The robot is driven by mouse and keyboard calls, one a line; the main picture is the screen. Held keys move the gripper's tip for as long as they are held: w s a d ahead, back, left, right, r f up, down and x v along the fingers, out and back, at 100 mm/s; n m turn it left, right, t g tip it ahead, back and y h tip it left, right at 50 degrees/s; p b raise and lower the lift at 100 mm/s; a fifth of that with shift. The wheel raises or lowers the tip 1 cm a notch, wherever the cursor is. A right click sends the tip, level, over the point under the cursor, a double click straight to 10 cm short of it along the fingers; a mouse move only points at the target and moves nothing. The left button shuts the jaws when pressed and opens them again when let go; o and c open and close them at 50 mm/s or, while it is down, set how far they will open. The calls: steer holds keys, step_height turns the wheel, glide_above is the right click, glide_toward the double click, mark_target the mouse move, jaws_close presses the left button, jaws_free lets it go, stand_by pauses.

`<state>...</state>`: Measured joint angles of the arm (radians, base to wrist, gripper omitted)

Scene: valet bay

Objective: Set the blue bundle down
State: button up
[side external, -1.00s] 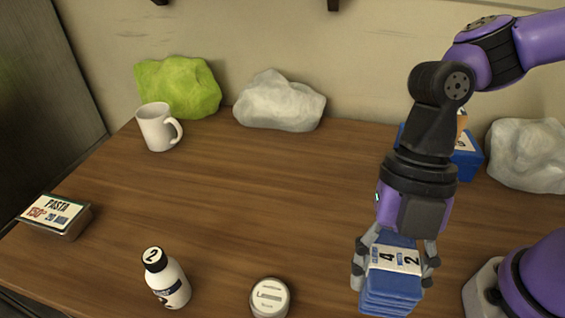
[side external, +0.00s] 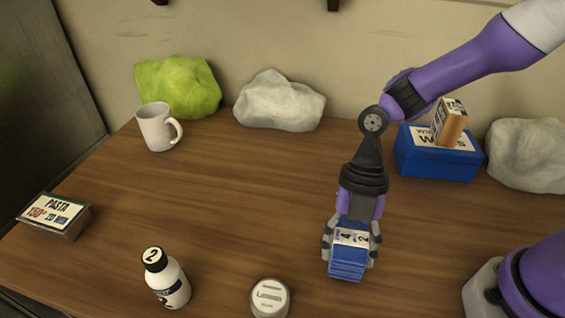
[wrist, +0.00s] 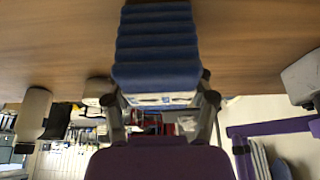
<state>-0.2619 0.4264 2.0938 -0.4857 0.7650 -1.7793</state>
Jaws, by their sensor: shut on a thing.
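The blue bundle (side external: 348,262) is a stack of folded blue cloth with a white paper band bearing numbers. My gripper (side external: 350,240) is shut on it, one finger on each side, near the middle right of the table in the side view. In the wrist view the bundle (wrist: 157,45) fills the top middle, between the fingers of my gripper (wrist: 163,100). Whether the bundle touches the table (side external: 225,215) or hangs just above it, I cannot tell.
A blue box (side external: 425,165) with a small tan packet (side external: 450,125) on it stands at the back right. A round labelled tin (side external: 270,298) and white bottle (side external: 170,285) stand in front. The centre is clear.

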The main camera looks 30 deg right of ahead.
steer(key=shift+f, duration=0.1)
steer(key=o, duration=1.2)
steer(key=v, duration=1.1)
steer(key=shift+w+d+r, duration=0.1)
steer(key=shift+d+r, duration=0.05)
steer(key=shift+r, duration=0.45)
steer(key=s+d+r+m+t+h, duration=0.1)
steer(key=d+m+t, duration=0.2)
steer(key=m, duration=0.6)
steer(key=s+d+r+m+t+h, duration=0.1)
steer(key=d+r+m+t, duration=0.1)
steer(key=m, duration=0.7)
steer(key=s+d+r+m+t+h, duration=0.1)
steer(key=s+d+m+t, duration=0.1)
steer(key=d+m, duration=0.4)
steer(key=shift+d+r+m+t, duration=0.2)
steer(key=shift+m+t, duration=0.25)
steer(key=shift+m, duration=0.3)
steer(key=shift+d+r+m+t, duration=0.15)
steer(key=shift+m+t, duration=0.3)
steer(key=shift+m, duration=0.3)
